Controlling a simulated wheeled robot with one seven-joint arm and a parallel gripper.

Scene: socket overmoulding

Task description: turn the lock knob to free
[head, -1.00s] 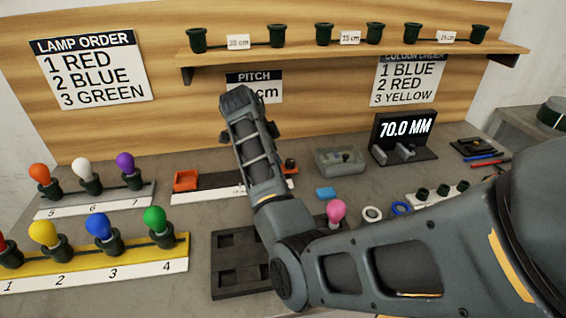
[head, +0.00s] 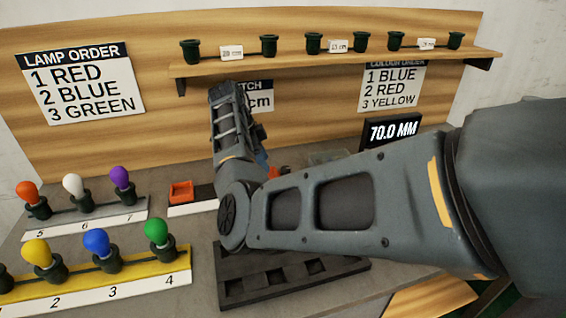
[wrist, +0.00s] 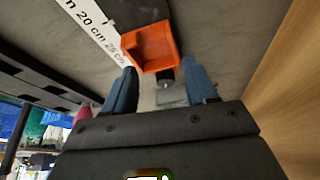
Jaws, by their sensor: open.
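My gripper (wrist: 160,90) is open, with its two blue fingers apart and nothing clasped. In the wrist view an orange open-sided block (wrist: 150,48) sits just beyond the fingertips, beside a white centimetre scale (wrist: 95,20). A small dark stub (wrist: 164,75) shows between the fingers below the block; it may be the lock knob, but its turn position cannot be read. In the head view my arm hides most of this spot; a bit of orange (head: 274,172) shows beside a blue finger. Another orange block (head: 181,191) sits at the rail's left end.
Bulb racks (head: 120,275) stand at the left. A dark tray (head: 290,285) with square recesses lies in front, below my arm. A display reading 70.0 MM (head: 392,130) stands at the right. A shelf (head: 340,60) with sockets runs above, along the wooden back panel.

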